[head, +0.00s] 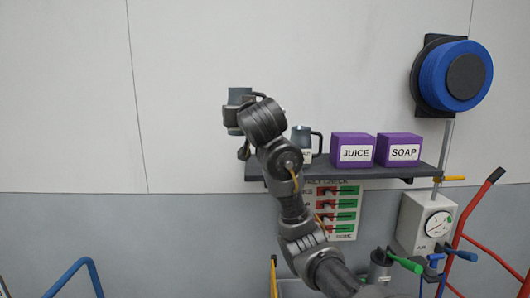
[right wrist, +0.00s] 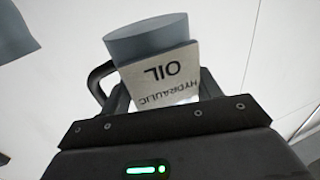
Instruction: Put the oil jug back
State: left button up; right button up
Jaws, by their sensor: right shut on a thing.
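The oil jug (right wrist: 148,42) is blue-grey with a side handle and a pale label reading "HYDRAULIC OIL", upside down in the right wrist view. In the head view the jug (head: 240,94) shows its upper part above my gripper, left of the shelf's boxes; the rest is hidden. My right gripper (head: 236,120) is shut on it and holds it up in front of the wall. The dark shelf (head: 425,171) is on the wall; its left part is hidden behind my arm. My left gripper is not in view.
On the shelf stand another grey jug (head: 302,137), partly behind my arm, and purple boxes marked JUICE (head: 353,142) and SOAP (head: 399,142). A blue reel (head: 462,72) is at upper right. A gauge box (head: 415,222) and red hand truck (head: 472,206) are lower right.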

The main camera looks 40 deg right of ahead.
jog(key=w+d+f+p, duration=0.1)
jog(key=d+f, duration=0.1)
jog(key=d, duration=0.1)
jog(key=w+d+f+p, duration=0.1)
jog(key=d+f+p, duration=0.1)
jog(key=d+f, duration=0.1)
jog(key=w+d+f+p, duration=0.1)
jog(key=d+f+p, duration=0.1)
jog(key=d, duration=0.3)
jog(key=shift+d+f, duration=0.1)
jog(key=shift+f, duration=0.55)
jog(key=shift+d+f+p, duration=0.2)
jog(key=shift+f+p, duration=0.1)
notch_tip(320, 180, down, 3)
jog(key=shift+r+p, duration=0.2)
jog(key=shift+p, duration=0.5)
jog(key=shift+f, duration=0.2)
